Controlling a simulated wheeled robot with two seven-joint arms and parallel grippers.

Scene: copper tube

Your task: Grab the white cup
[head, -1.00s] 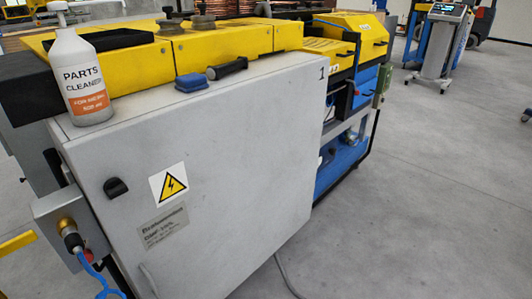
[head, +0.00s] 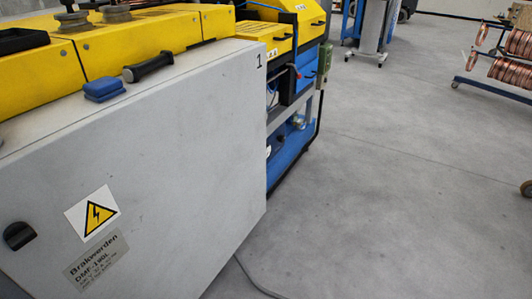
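I cannot make out a white cup for certain in the head view. A small pale object (head: 298,122) shows in the lower part of the machine, above the blue tray (head: 290,158). It is too small to tell what it is, and the grey cabinet (head: 150,170) hides part of that area. Neither of my grippers is in view.
The cabinet, with a blue block (head: 103,89) and a dark-handled tool (head: 149,67) on top, fills the left. A yellow machine (head: 265,38) stands behind it. Open concrete floor (head: 400,190) lies to the right. A rack of copper coils (head: 510,72) stands far right.

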